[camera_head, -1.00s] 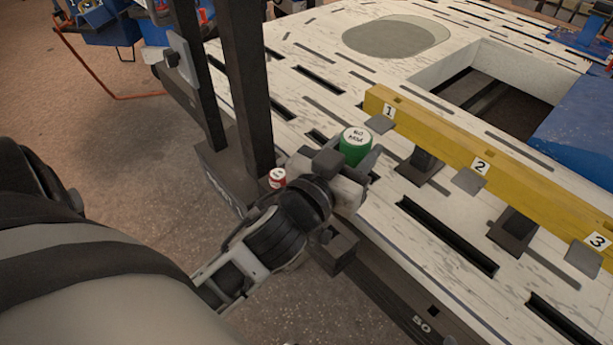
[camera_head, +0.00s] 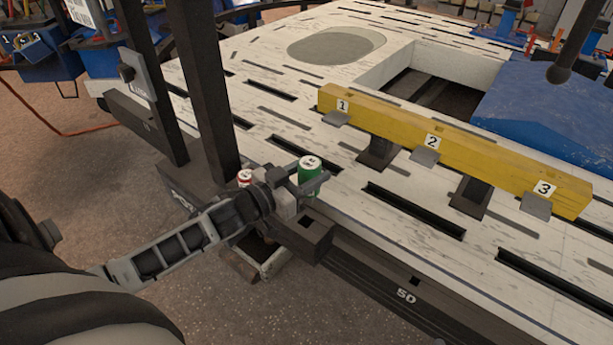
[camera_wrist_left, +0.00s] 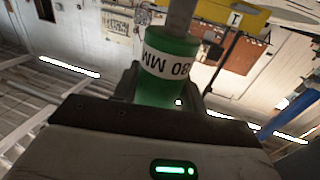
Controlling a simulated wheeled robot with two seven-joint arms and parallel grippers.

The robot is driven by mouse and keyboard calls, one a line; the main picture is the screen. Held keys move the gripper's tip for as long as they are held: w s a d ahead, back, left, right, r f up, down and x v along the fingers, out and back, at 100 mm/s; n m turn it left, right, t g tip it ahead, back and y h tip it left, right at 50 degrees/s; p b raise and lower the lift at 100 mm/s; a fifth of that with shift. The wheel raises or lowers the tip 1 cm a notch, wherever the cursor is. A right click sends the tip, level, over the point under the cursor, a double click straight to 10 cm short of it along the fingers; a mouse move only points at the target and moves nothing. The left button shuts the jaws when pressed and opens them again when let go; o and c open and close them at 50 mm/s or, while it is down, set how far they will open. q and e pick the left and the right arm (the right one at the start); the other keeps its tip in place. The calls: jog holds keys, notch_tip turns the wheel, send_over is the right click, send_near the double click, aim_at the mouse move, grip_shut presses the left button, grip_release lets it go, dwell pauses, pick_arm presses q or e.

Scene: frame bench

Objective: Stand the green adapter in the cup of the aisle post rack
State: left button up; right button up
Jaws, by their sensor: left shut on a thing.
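The green adapter (camera_head: 310,180) is a short green cylinder with a white lettered top. My left gripper (camera_head: 304,188) is shut on it near the bench's front edge. In the left wrist view the adapter (camera_wrist_left: 165,72) sits between the fingers, and its white band reads 80 MM upside down. Any contact between its base and the bench is hidden. Two dark upright posts (camera_head: 215,100) stand at the left edge of the bench, one with a small grey plate. I cannot make out a cup there. My right gripper is not in view.
A red can-like piece (camera_head: 244,177) with a white top is just left of my left gripper. A yellow beam (camera_head: 460,150) with grey tabs numbered 1, 2 and 3 stands right of it. The slotted white bench (camera_head: 270,110) has a rectangular opening behind the beam.

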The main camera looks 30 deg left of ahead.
pick_arm(q)
jog(key=shift+w+a, duration=0.15)
jog(key=shift+a, duration=0.4)
